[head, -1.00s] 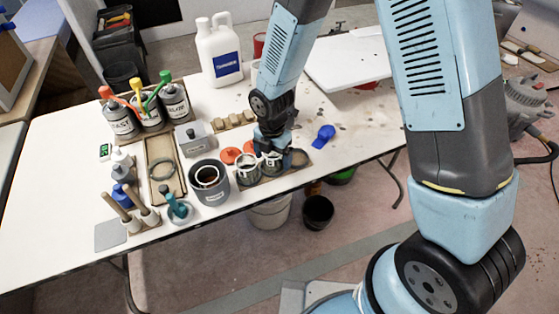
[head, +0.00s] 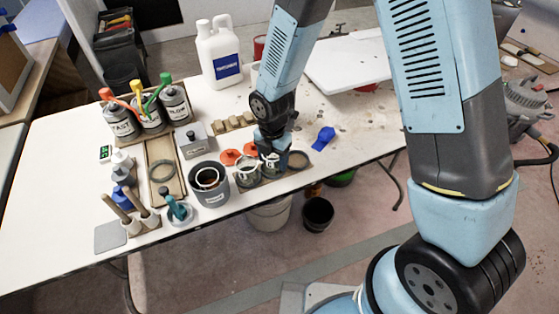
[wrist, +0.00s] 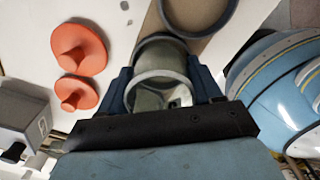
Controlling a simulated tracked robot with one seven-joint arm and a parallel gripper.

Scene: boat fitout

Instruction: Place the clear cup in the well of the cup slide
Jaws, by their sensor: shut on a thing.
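The clear cup (wrist: 160,92) is pale and see-through, with a thick rim. My gripper (wrist: 163,96) is shut on it, with dark blue fingers at both sides, and it shows low over the bench in the head view (head: 271,152). The cup slide (head: 275,180) is a tan strip near the bench's front edge. A dark ring (wrist: 160,38) shows just beyond the cup in the wrist view. I cannot tell whether the cup sits inside a well or just above one. Another dark-rimmed well (head: 297,160) lies to the right of my gripper and looks empty.
A pale-rimmed cup-like thing (head: 247,172) stands left of my gripper. Red knobbed lids (wrist: 78,47) lie close by. A dark grey pot (head: 209,184) and a grey tin (head: 193,140) stand farther left. A blue object (head: 323,138) lies at the right. The bench beyond it is mostly clear.

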